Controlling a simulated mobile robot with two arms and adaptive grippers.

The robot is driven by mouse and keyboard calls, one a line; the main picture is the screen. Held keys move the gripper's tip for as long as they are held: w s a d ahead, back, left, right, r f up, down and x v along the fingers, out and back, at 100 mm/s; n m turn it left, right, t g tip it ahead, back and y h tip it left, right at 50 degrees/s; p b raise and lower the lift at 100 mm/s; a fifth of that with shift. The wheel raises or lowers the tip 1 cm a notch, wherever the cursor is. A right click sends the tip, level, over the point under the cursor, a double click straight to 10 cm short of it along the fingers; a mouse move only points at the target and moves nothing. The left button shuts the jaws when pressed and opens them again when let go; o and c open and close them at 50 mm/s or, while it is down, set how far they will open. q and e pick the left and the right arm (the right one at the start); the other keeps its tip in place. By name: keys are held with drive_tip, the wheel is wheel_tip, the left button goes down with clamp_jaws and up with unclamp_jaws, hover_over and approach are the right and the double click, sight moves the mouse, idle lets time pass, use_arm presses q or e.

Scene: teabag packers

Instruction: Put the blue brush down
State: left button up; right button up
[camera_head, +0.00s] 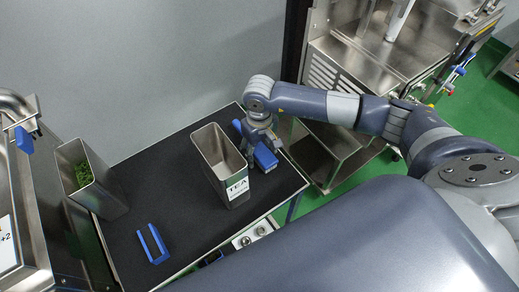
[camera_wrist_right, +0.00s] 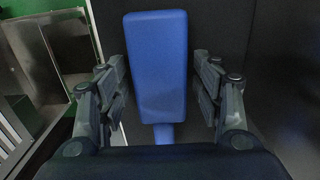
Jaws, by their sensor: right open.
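The blue brush (camera_head: 264,157) lies on the black table top (camera_head: 165,190) near its right edge, just right of the TEA container. In the right wrist view the blue brush (camera_wrist_right: 157,65) sits between the two fingers, with dark gaps on both sides. My right gripper (camera_head: 258,140) is open around the brush from above; it also shows in the right wrist view (camera_wrist_right: 160,95). The lower part of the brush is partly hidden by the gripper. My left gripper is not in view.
A tall metal container labelled TEA (camera_head: 218,165) stands close left of my right gripper. A metal bin with green leaves (camera_head: 92,185) stands at the table's left. A blue U-shaped piece (camera_head: 152,245) lies near the front. The table's middle left is clear.

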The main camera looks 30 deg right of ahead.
drive_tip(key=shift+r, duration=0.2)
drive_tip(key=shift+w+r, duration=0.15)
drive_tip(key=shift+r, duration=0.2)
wheel_tip(320, 180, up, 10)
drive_tip(key=b, duration=0.3)
drive_tip(key=shift+f, duration=0.15)
drive_tip(key=shift+r+b, duration=0.35)
drive_tip(key=shift+r, duration=0.4)
drive_tip(key=shift+s, duration=0.2)
